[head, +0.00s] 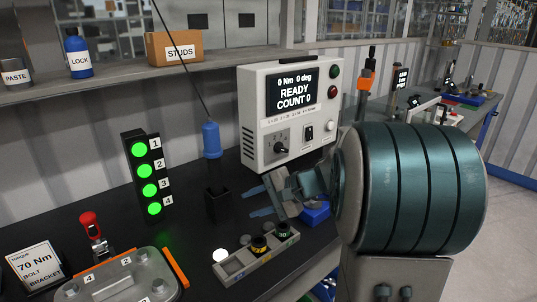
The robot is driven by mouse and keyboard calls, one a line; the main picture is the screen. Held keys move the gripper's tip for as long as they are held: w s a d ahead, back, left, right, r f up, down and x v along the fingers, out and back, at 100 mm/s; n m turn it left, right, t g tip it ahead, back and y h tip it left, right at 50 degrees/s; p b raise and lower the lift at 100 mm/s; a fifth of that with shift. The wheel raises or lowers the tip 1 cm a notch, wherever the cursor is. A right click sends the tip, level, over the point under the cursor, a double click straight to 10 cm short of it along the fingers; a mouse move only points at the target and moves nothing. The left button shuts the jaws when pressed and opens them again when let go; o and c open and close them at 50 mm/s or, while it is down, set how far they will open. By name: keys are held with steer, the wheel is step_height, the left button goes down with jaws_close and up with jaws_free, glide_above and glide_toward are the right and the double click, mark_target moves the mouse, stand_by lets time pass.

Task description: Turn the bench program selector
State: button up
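The bench program selector (281,148) is a black rotary knob on a dial, low on the left of the front of a white controller box (258,110). The dial's markings are too small to read surely. The box's screen (292,93) reads "0 Nm 0 deg READY COUNT 0". My gripper (258,202) is in front of and below the box, its two blue-grey fingers pointing left. The fingers are apart with nothing visible between them, and the gripper does not touch the selector. My arm hides the box's lower right.
Beside the selector are a black switch (308,132) and a white button (329,126); green and red lamps are above. A socket rack (245,262) lies below my gripper.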

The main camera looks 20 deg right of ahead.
steer(key=w+d+m+t+b, duration=0.1)
steer(key=w+d+m+t, duration=0.3)
steer(key=w+d, duration=0.4)
steer(key=m+t+h, duration=0.3)
steer(key=m+t, duration=0.2)
steer(key=t, duration=0.1)
glide_toward(284, 150)
steer(key=p+x, duration=0.1)
steer(key=x, duration=0.8)
steer(key=shift+p, duration=0.4)
jaws_close()
